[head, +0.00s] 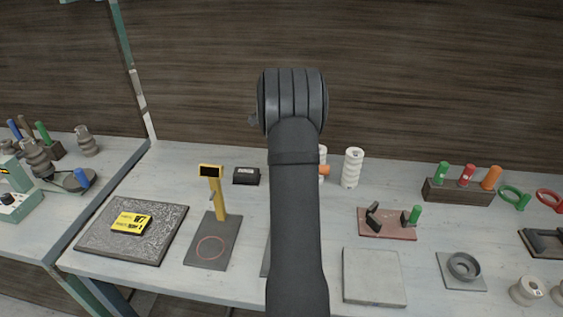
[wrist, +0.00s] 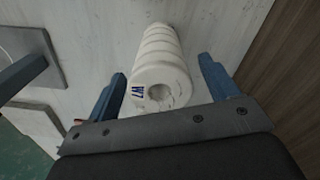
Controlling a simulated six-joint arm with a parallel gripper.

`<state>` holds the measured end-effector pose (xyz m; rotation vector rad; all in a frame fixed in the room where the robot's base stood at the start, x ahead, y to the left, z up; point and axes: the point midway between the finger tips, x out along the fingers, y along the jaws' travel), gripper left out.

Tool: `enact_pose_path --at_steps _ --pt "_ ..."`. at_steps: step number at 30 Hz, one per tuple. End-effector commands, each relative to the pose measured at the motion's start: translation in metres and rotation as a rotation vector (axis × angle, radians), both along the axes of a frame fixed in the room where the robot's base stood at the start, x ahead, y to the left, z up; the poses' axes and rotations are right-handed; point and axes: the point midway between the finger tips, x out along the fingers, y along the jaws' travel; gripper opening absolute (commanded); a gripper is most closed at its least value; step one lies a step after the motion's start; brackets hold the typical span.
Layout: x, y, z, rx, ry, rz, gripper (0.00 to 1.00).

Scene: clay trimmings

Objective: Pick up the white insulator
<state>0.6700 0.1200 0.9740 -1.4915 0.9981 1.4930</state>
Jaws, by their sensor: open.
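In the wrist view a white ribbed insulator (wrist: 163,62) shows between the two blue fingers of my gripper (wrist: 161,72). Its end with a round hole and a dark blue mark faces the camera. The gripper is open, with a gap visible on both sides of the insulator. In the head view a white ribbed insulator (head: 352,167) stands upright right of my arm. Another white piece (head: 322,153) is mostly hidden behind my arm. I cannot tell which of them the wrist view shows. My arm hides the gripper in the head view.
Left of my arm are a yellow post stand (head: 221,214), a black box (head: 246,176) and a yellow device (head: 131,223) on a speckled slab.

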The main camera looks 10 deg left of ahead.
Motion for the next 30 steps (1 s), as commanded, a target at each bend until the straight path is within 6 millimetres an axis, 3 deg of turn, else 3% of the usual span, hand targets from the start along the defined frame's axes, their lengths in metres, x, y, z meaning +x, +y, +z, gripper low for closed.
enact_pose_path --at_steps 9,19,26,30 --pt "0.0 0.0 -0.006 0.0 -0.001 0.0 0.78" --pt "0.0 0.0 -0.005 0.0 -0.001 0.0 0.13" --pt "0.0 0.0 -0.004 0.0 -0.003 0.0 0.12" --pt "0.001 0.0 0.008 0.001 -0.005 0.0 0.12"
